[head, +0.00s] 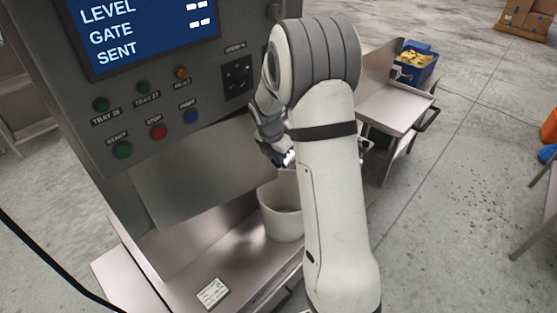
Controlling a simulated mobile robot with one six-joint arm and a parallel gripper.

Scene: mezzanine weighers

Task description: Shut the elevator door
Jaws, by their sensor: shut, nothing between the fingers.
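My gripper (287,159) is shut and empty. It points down in front of the grey machine, just above the rim of a white bucket (281,222). My own arm hides part of the bucket and the machine's right side. No part that I can surely tell as the elevator door shows in the head view. A plain sloping metal panel (190,178) sits under the machine's buttons, left of my gripper. I cannot tell whether it is a door.
The control panel (160,95) has a screen (145,25) and several coloured buttons. A small label (212,292) lies on the metal shelf (180,272). At right stand a metal table (395,108), a blue bin (416,66) and cardboard boxes (528,14). Open floor (460,190) lies right of my arm.

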